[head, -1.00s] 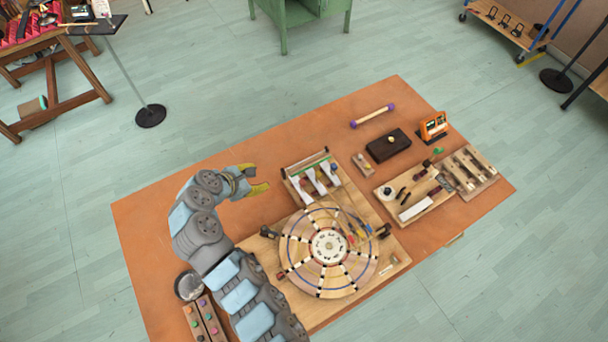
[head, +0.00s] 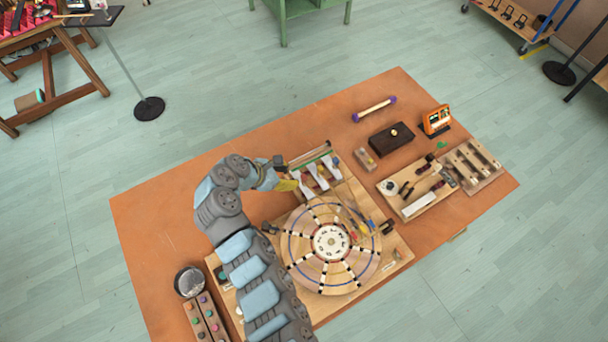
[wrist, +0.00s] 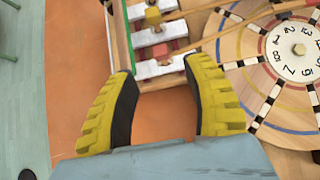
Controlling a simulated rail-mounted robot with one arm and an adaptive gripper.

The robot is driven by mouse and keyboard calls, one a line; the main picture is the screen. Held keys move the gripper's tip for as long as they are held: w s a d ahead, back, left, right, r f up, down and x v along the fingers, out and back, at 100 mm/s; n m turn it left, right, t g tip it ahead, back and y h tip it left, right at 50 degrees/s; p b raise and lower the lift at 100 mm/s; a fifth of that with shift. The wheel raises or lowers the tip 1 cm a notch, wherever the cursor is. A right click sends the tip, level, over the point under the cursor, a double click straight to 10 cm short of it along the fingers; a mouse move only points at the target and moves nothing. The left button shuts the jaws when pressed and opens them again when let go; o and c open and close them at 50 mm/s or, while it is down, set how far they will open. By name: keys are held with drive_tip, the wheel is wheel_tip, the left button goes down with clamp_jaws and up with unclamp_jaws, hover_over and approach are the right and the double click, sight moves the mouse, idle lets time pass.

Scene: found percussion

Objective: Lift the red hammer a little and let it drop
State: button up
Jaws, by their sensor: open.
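A wooden rack (head: 336,178) with white bars stands on the table's back middle. In the wrist view a small red block (wrist: 161,50), which looks like the red hammer's head, lies against a white bar (wrist: 162,68), with a yellow block (wrist: 153,15) on the bar beyond. My gripper (head: 284,174) is at the rack's left end; in the wrist view its yellow fingers (wrist: 160,70) are spread. The nearest white bar reaches between the fingertips, the red block just beyond them. Nothing is held. I cannot tell the height gap.
A round numbered wooden wheel (head: 331,242) sits right of my fingers in the wrist view, with thin sticks across it. A parts tray (head: 417,206), a dark box (head: 390,143) and an orange device (head: 436,120) stand to the right. The table's left part (head: 150,230) is clear.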

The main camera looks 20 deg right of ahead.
sight(304, 176)
drive_tip(key=shift+x, duration=4.15)
drive_tip(key=shift+a, duration=0.1)
clamp_jaws()
